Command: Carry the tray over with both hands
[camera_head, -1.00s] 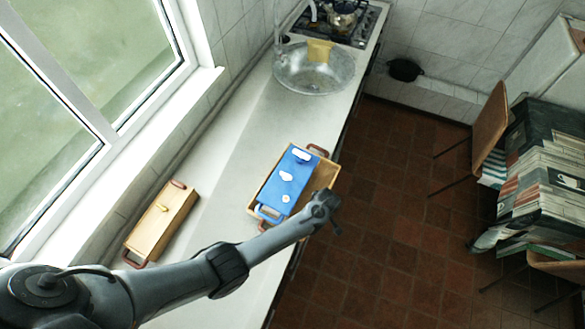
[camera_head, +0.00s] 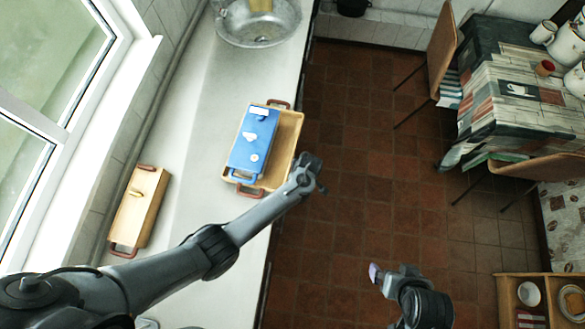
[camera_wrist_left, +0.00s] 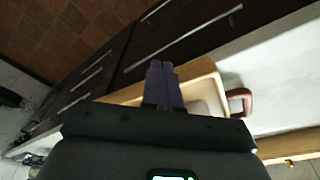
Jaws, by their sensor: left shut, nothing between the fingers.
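A wooden tray (camera_head: 290,138) with reddish-brown end handles sits on the pale counter. A blue lidded box or smaller tray (camera_head: 252,140) with white knobs lies over its left part and hides much of its inside. My left gripper (camera_head: 316,187) is at the tray's right side, near the counter edge. In the left wrist view its purple fingers (camera_wrist_left: 163,84) are together and empty, in front of the wooden tray's wall (camera_wrist_left: 202,68). One tray handle (camera_wrist_left: 240,102) shows to their right. My right gripper (camera_head: 374,272) is over the floor, apart from the tray; its finger gap is unclear.
A second wooden box (camera_head: 140,208) stands on the counter by the window. A metal basin (camera_head: 262,28) is at the far end. A patterned table (camera_head: 510,90) with mugs and chairs is across the tiled floor (camera_head: 375,170). A shelf unit (camera_head: 540,302) stands lower right.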

